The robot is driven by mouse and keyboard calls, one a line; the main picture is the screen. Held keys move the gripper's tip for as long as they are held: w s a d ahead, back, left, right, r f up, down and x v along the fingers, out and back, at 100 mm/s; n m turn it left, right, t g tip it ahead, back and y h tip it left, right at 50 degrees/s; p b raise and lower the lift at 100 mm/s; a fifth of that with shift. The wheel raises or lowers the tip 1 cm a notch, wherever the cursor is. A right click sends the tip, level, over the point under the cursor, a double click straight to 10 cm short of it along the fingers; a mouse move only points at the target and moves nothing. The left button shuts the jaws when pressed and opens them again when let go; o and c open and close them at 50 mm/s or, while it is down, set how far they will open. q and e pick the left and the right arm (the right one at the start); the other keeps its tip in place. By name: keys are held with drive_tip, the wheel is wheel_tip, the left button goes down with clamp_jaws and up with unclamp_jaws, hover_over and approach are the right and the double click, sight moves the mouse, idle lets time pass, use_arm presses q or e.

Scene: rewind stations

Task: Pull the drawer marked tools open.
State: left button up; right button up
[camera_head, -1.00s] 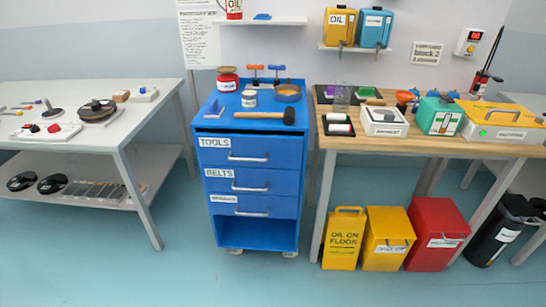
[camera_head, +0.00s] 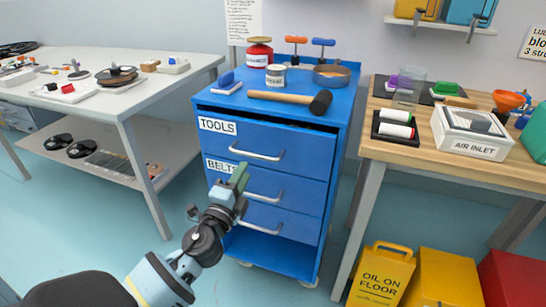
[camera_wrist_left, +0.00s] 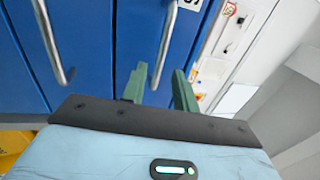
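The drawer marked tools (camera_head: 300,147) is the top drawer of a blue cabinet. Its front looks flush with the drawers below, and its silver handle (camera_head: 257,153) is free. My left gripper (camera_head: 241,178) is in front of the cabinet, overlapping the belts drawer (camera_head: 300,186) near its label. In the left wrist view its two green fingers (camera_wrist_left: 160,92) are apart with nothing held. A silver handle (camera_wrist_left: 165,42) lies just beyond them; I cannot tell for sure which drawer it belongs to. My right gripper is not in view.
A mallet (camera_head: 290,99), cans and other items stand on the cabinet top. A white table (camera_head: 130,112) is at left. The floor before the cabinet is clear.

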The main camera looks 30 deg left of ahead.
sight(253, 156)
use_arm(q)
drive_tip(key=x, duration=0.7)
drive_tip(key=shift+w+a+r, duration=0.15)
drive_tip(key=shift+w, duration=0.05)
clamp_jaws()
